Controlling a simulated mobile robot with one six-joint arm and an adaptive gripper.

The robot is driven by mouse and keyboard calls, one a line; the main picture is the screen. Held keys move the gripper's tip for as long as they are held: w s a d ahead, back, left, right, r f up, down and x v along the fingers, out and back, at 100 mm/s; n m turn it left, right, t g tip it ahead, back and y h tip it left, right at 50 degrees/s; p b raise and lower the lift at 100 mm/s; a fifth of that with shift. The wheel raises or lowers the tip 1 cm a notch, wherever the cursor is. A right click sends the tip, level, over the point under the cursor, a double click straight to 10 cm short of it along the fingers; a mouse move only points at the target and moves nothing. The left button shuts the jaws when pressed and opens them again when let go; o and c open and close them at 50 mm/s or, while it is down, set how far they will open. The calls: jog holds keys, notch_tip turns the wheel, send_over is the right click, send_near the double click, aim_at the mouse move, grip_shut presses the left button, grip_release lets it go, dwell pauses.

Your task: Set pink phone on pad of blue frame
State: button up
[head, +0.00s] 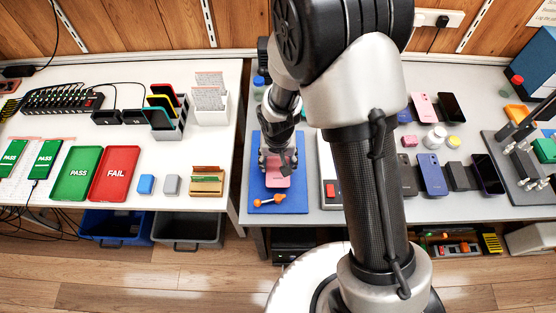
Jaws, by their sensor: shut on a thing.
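My gripper (277,162) points down over a blue mat (291,203) on the grey table, left of my arm. It is shut on a pink phone (278,180), which shows below the fingers. Whether the phone touches the mat or is held just above it I cannot tell. The fingers and the phone's upper part are partly hidden by the gripper body. A second pink phone (424,107) lies at the back of the grey table, right of my arm. I cannot make out a distinct blue frame with a pad.
An orange-handled tool (267,201) lies on the mat's front part. A metal fixture (525,155) is at the far right. A white table with green PASS (76,174) and red FAIL (115,174) trays is left.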

jog(key=shift+f+b, duration=0.4)
jog(key=shift+b, duration=0.15)
dwell(0.7)
dwell(0.3)
jog(key=o, duration=1.2)
jog(key=shift+o, duration=0.4)
jog(key=o, duration=0.3)
jog(key=shift+o, duration=0.2)
jog(key=shift+r+p, duration=0.4)
jog(key=shift+r, duration=0.3)
jog(key=shift+r+p, duration=2.5)
jog(key=shift+r, duration=1)
